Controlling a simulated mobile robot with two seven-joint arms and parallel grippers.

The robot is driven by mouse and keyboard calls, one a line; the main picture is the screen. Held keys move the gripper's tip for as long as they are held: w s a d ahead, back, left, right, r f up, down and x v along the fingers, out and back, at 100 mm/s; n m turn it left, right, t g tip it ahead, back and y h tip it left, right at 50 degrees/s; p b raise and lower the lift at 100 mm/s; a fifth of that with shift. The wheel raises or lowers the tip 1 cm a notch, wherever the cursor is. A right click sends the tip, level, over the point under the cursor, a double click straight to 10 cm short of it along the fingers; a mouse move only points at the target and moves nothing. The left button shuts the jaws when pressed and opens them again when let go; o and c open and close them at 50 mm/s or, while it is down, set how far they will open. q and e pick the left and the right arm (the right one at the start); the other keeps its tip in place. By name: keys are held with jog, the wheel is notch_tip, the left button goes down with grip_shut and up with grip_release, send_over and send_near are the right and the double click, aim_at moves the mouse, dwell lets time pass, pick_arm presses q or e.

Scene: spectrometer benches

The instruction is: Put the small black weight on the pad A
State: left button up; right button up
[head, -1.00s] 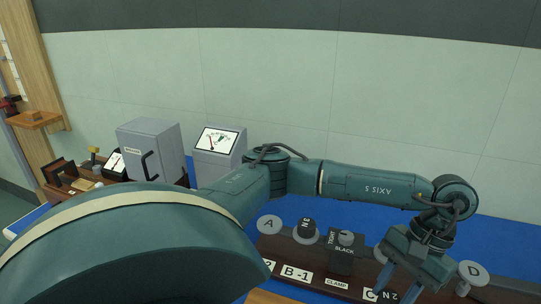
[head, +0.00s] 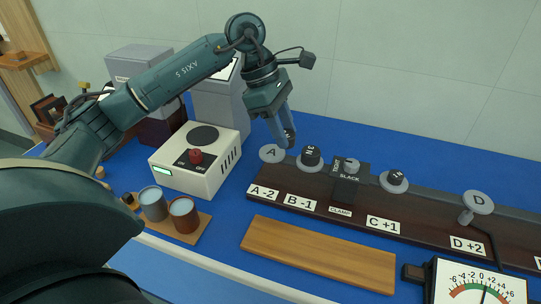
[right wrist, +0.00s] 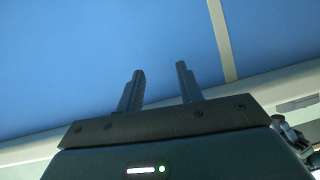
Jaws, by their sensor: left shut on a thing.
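My left gripper (head: 281,138) points down just above pad A (head: 268,154), a round grey disc at the left end of the dark rack. It is shut on a small black weight (head: 291,134), mostly hidden by the fingers. The weight's gap to the pad cannot be told. My right gripper (right wrist: 160,88) is open and empty in the right wrist view.
The clamp (head: 346,183) stands between pads B and C. A white box with a red knob (head: 196,158) stands left of pad A, with two cups in front. A wooden board (head: 318,254) lies before the rack.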

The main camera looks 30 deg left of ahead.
pick_arm(q)
jog(key=w+a+r+n+t+y+b, duration=0.1)
jog(key=w+a+r+n+t+y, duration=0.2)
jog(key=n, duration=0.6)
jog(key=shift+h, duration=0.5)
jog(key=f, duration=0.3)
jog(key=a+f, duration=0.1)
jog(key=f, duration=0.2)
jog(key=s+f, duration=0.1)
jog(key=f, duration=0.2)
jog(key=shift+a, duration=0.3)
jog(key=shift+f, duration=0.1)
jog(key=o, duration=1.1)
jog(key=shift+c, duration=0.2)
